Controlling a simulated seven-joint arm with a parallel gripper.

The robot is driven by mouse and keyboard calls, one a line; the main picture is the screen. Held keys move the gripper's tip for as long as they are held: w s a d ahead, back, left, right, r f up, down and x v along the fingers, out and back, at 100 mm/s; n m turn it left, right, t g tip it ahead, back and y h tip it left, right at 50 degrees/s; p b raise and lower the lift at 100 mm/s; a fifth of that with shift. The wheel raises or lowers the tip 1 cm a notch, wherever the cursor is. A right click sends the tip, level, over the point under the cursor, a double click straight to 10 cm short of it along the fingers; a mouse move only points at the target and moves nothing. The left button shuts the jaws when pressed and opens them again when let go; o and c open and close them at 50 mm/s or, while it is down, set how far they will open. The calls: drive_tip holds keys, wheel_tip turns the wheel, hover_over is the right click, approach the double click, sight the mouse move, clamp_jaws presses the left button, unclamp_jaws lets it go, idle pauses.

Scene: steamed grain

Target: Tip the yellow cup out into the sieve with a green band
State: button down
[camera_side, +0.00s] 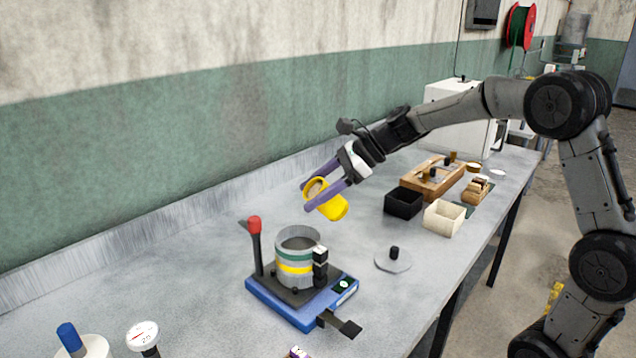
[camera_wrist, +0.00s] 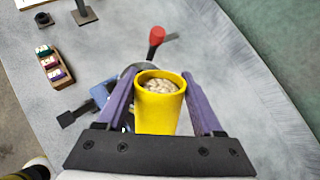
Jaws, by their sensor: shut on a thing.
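My gripper (camera_side: 322,190) is shut on the yellow cup (camera_side: 331,204), with a purple finger on each side. It holds the cup in the air, tilted, above and right of the sieve stack. In the wrist view the cup (camera_wrist: 160,110) stands between the fingers, and pale grain (camera_wrist: 160,86) shows inside it. In the side view the sieve with a green band (camera_side: 297,257) sits at the top of a stack, above a sieve with a yellow band (camera_side: 295,268). The stack stands on a blue base (camera_side: 290,305). In the wrist view the cup hides most of it.
A red-topped post (camera_side: 255,240) rises left of the sieves, and a black block (camera_side: 320,265) is at their right. A round lid with a black knob (camera_side: 393,260) lies to the right. A black box (camera_side: 404,202) and a cream box (camera_side: 444,217) stand farther right.

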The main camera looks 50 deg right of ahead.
drive_tip(key=a+f+g+h, duration=0.1)
drive_tip(key=h, duration=0.1)
drive_tip(key=w+a+f+g+h, duration=0.1)
drive_tip(key=h, duration=0.1)
drive_tip(key=shift+a+f+n+g+h, duration=0.1)
drive_tip(key=shift+f+n+g+h, duration=0.1)
drive_tip(key=shift+n+g+h, duration=0.15)
drive_tip(key=g+h, duration=0.1)
drive_tip(key=h, duration=0.1)
drive_tip(key=g+h, duration=0.1)
drive_tip(key=h, duration=0.2)
drive_tip(key=a+r+n+g+h, duration=0.1)
drive_tip(key=g+h, duration=0.1)
drive_tip(key=shift+w, duration=0.35)
idle(0.4)
wheel_tip(320, 180, up, 7)
drive_tip(key=m+t+y, duration=0.2)
drive_tip(key=t+y, duration=0.5)
drive_tip(key=y, duration=0.6)
hover_over(306, 197)
drive_tip(key=a, duration=0.2)
drive_tip(key=shift+w+a+h, duration=0.15)
drive_tip(key=shift+a+h, duration=0.05)
drive_tip(key=shift+h, duration=0.05)
